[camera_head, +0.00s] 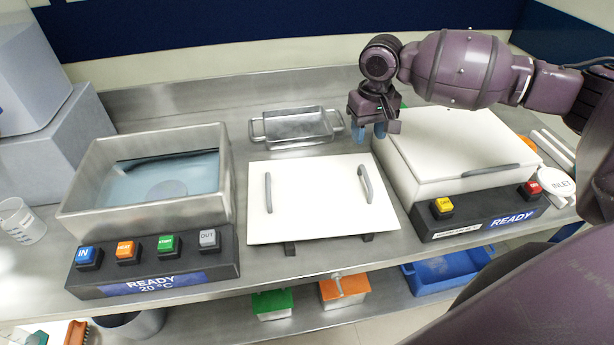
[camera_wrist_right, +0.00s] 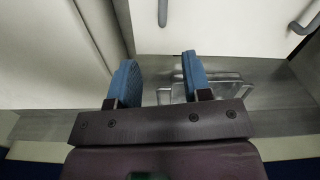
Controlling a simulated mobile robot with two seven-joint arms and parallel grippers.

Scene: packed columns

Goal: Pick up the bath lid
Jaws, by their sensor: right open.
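The bath lid (camera_head: 315,205) is a flat white panel with two grey upright handles, a left handle (camera_head: 268,192) and a right handle (camera_head: 365,183). It lies on dark supports at the middle of the steel bench. The lid also shows at the top of the right wrist view (camera_wrist_right: 230,28), with both handles in sight. My right gripper (camera_head: 369,133) is open and empty, its blue fingertips (camera_wrist_right: 160,78) pointing down just beyond the lid's far right corner, apart from both handles. My left gripper is not in view.
An open steel water bath (camera_head: 75,215) with a button panel (camera_head: 155,272) stands left. A metal basket (camera_head: 296,126) lies behind the lid. A white-lidded unit (camera_head: 460,150) stands close right of the lid.

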